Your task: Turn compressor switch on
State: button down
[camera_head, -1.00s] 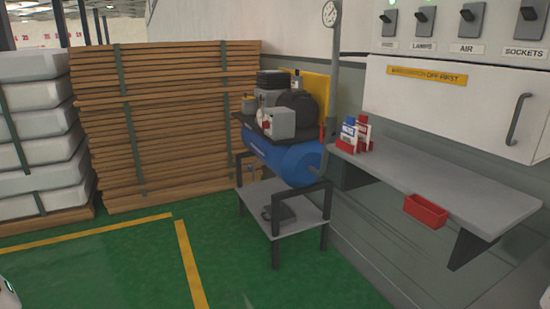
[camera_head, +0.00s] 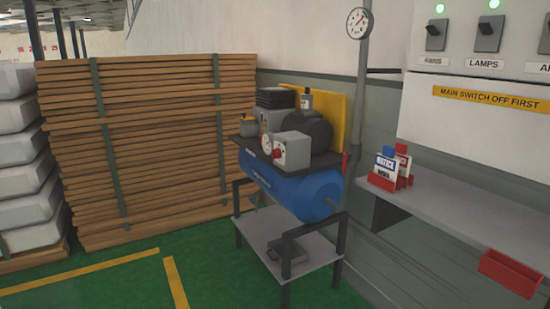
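The compressor (camera_head: 292,188) has a blue tank and stands on a grey metal stand right of the picture's middle. A grey box (camera_head: 292,150) with a red knob-like switch (camera_head: 279,154) on its front face sits on top of the tank, beside a small round gauge (camera_head: 267,145). The setting of the switch is too small to tell. On the wall panel at the upper right, switches labelled FANS (camera_head: 435,36) and LAMPS (camera_head: 488,34) have green lights above them. A third switch is cut by the right edge. My gripper does not show.
Stacked wooden boards (camera_head: 150,150) and white blocks (camera_head: 25,160) stand at the left. Green floor (camera_head: 120,285) with yellow lines is open in front. A pipe with a gauge (camera_head: 359,23) runs up the wall.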

aim_at(276, 154)
jog(key=i+j, duration=0.3)
jog(key=i, duration=0.15)
jog(key=i+j+u, duration=0.1)
jog(key=i+j, duration=0.5)
jog(key=i, duration=0.25)
jog(key=i+j+u, duration=0.1)
jog(key=i+j, duration=0.15)
jog(key=i, duration=0.2)
jog(key=i+j, duration=0.25)
jog(key=i, duration=0.2)
